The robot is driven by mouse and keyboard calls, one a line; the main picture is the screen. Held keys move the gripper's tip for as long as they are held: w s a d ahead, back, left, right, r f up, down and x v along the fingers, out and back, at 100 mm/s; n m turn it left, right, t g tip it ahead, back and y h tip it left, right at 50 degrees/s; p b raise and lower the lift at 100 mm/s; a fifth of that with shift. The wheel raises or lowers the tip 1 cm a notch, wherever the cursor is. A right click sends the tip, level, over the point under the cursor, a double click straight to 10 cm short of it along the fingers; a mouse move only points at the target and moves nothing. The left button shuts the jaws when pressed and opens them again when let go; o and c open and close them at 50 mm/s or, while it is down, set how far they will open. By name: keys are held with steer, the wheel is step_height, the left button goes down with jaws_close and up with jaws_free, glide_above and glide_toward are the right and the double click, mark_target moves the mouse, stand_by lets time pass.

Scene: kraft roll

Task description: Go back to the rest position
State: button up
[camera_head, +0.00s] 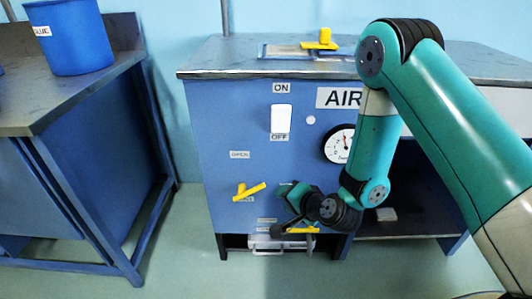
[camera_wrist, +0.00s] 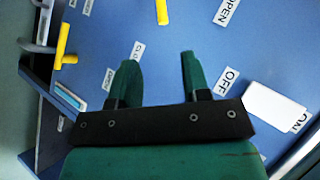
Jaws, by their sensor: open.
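My gripper (camera_wrist: 158,68) is open, with its two green fingers spread apart and nothing between them in the wrist view. In the head view my gripper (camera_head: 288,190) is low in front of the blue AIR cabinet (camera_head: 225,130), to the right of a yellow lever (camera_head: 249,190). My wrist partly hides it there, so its gap to the panel is hard to judge. The arm comes in from the right and bends down before the cabinet.
The cabinet front bears a white ON/OFF switch (camera_head: 281,119), a round gauge (camera_head: 339,145) and a lower yellow handle (camera_head: 302,230). Another yellow handle (camera_head: 320,40) is on the cabinet top. A workbench (camera_head: 95,96) with a blue bucket (camera_head: 68,40) stands left. Floor (camera_head: 178,240) is clear between them.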

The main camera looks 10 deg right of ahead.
steer(key=s+a+r+n+g+y, duration=0.1)
steer(key=s+a+r+n+g, duration=0.25)
steer(key=r, duration=0.35)
steer(key=s+a+r+n+g+y, duration=0.25)
steer(key=r+n, duration=0.25)
steer(key=r, duration=0.3)
steer(key=s+d+r+n+g+h, duration=0.25)
steer(key=s+r+n, duration=0.2)
steer(key=s, duration=0.55)
steer(key=s+d+r+n+g+h, duration=0.2)
steer(key=s+d+r+n, duration=0.15)
steer(key=s+r, duration=0.4)
step_height(320, 180, up, 21)
steer(key=s+p, duration=0.2)
steer(key=p, duration=2)
steer(key=shift+d+f+p, duration=0.15)
steer(key=shift+d+p, duration=0.15)
steer(key=shift+p, duration=0.05)
steer(key=shift+m, duration=0.25)
